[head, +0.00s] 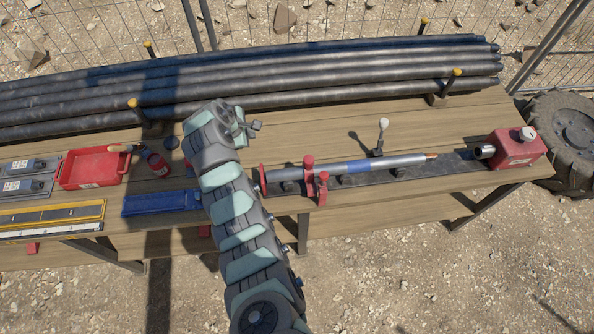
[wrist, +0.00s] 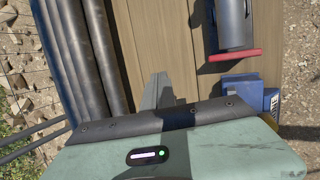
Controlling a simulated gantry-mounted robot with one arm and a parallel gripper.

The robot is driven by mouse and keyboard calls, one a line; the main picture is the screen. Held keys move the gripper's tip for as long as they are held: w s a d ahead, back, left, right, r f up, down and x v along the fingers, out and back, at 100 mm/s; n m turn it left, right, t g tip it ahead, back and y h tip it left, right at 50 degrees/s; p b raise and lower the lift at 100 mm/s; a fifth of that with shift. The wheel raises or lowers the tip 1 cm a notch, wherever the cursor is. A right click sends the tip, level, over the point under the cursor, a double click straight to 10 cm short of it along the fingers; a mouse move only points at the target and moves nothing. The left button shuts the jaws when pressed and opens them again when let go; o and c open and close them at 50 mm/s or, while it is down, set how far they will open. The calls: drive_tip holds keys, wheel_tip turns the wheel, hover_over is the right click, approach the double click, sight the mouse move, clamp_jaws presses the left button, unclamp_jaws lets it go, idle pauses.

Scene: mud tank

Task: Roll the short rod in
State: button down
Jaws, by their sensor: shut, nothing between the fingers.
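A grey rod (head: 395,162) with a blue band and a coppery right tip lies lengthwise on a dark rail on the bench. A red flange (head: 262,178) is at its left end. Its tip points at the open metal socket (head: 484,151) of a red block (head: 512,152), with a gap between. Red clamps (head: 309,166) stand at the rod's left part. In the wrist view, a grey cylinder (wrist: 231,22) with a red flange (wrist: 236,55) shows at upper right. My gripper (head: 256,126) is shut and empty, above the bench left of the rod; it also shows in the wrist view (wrist: 158,80).
Several long dark pipes (head: 300,72) lie along the bench's back, between yellow-topped pegs. A white-knobbed lever (head: 383,124) stands behind the rod. A red tray (head: 95,168), a blue case (head: 160,202) and a yellow-edged case (head: 50,215) are at left. Bare wood lies behind the rod.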

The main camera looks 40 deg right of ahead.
sight(301, 169)
drive_tip(key=s+r+g+y+b, duration=0.25)
drive_tip(key=s+g, duration=0.25)
drive_tip(key=s, duration=0.6)
drive_tip(key=shift+h, duration=0.25)
drive_tip(key=x, duration=0.6)
drive_tip(key=p+x, duration=0.1)
drive_tip(key=x, duration=0.2)
drive_tip(key=shift+w+a+f, duration=0.15)
drive_tip(key=shift+a+f, duration=0.1)
drive_tip(key=shift+d+f, duration=0.1)
drive_tip(key=shift+d, duration=0.25)
drive_tip(key=shift+s+d+p, duration=0.55)
drive_tip(key=shift+s+d, duration=0.6)
drive_tip(key=shift+d, duration=0.2)
